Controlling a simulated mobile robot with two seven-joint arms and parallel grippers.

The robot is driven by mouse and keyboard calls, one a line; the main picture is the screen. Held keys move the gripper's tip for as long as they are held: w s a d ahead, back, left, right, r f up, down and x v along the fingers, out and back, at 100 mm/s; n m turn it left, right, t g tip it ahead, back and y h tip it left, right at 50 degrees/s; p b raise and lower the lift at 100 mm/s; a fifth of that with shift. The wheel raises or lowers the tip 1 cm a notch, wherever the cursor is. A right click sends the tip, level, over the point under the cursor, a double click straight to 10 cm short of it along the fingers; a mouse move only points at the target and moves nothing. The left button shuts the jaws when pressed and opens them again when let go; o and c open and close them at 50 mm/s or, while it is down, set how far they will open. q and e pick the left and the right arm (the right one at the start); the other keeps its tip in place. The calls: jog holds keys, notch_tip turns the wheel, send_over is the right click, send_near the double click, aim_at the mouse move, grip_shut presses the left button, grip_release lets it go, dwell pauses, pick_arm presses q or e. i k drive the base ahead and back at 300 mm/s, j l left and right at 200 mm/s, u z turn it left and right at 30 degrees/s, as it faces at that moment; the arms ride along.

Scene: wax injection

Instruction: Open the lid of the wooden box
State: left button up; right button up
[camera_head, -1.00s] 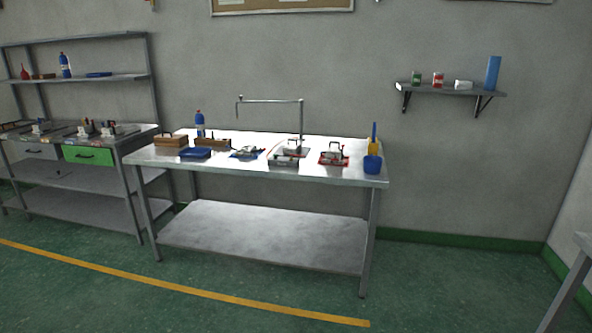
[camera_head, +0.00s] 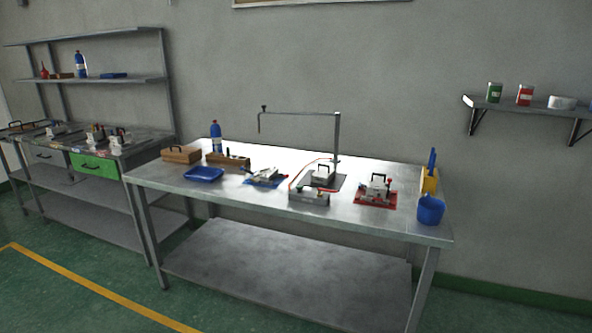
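A wooden box (camera_head: 181,155) sits at the far left end of the metal workbench (camera_head: 240,202). It is a low brown box with a dark handle on its upper part, and its lid looks shut. A second wooden piece (camera_head: 228,160) with small items standing in it is just to its right; its details are too small to tell. Neither of my grippers shows in the head view.
A blue tray (camera_head: 203,174), a blue bottle (camera_head: 216,136), a thin metal stand (camera_head: 337,135), a red mat (camera_head: 366,198) and a blue cup (camera_head: 430,210) share the bench. A shelved bench with a green drawer (camera_head: 93,166) stands left. Green floor lies in front.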

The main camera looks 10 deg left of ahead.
aim_at(176, 150)
jog(key=i+j+u, duration=0.1)
jog(key=i+u, duration=0.35)
jog(key=i+l+u, duration=0.15)
jog(key=i+u, duration=0.3)
jog(key=i, duration=0.15)
jog(key=i+j+u, duration=0.2)
jog(key=i, duration=0.45)
jog(key=z, duration=0.5)
jog(key=i+j+z, duration=0.15)
jog(key=j+z, duration=0.2)
jog(key=i+j+z, duration=0.15)
jog(key=j+z, duration=0.15)
jog(key=i+j+z, duration=0.1)
jog(key=j, duration=0.75)
jog(key=i+j+z, duration=0.1)
jog(key=j, duration=0.7)
